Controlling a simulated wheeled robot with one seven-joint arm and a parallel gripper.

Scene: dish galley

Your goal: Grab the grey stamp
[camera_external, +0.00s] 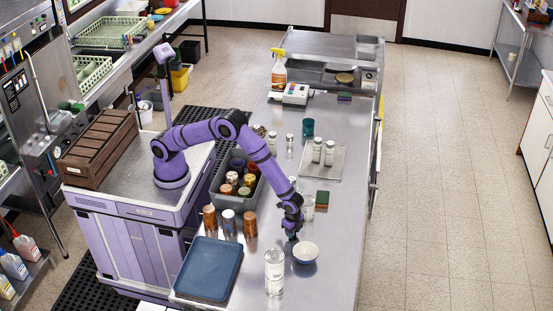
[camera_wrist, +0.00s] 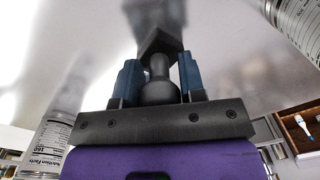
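The grey stamp (camera_wrist: 159,72) is dark grey, with a rounded knob, a narrow neck and a square base. In the wrist view it stands between the two blue fingers of my gripper (camera_wrist: 160,80). The fingers meet the sides of its knob, and its base points away from the palm toward the steel counter. A dark reflection lies just beyond the base; I cannot tell whether the base touches the counter. In the external view my gripper (camera_external: 291,235) is low over the counter, left of the blue-and-white bowl, and hides most of the stamp.
The bowl (camera_external: 305,252) is close on the right, and a clear labelled jar (camera_external: 274,272) stands in front. A blue tray (camera_external: 209,268) lies at the front left. Copper-coloured cans (camera_external: 250,224) and a grey bin (camera_external: 222,176) stand left. A green sponge (camera_external: 322,199) lies behind.

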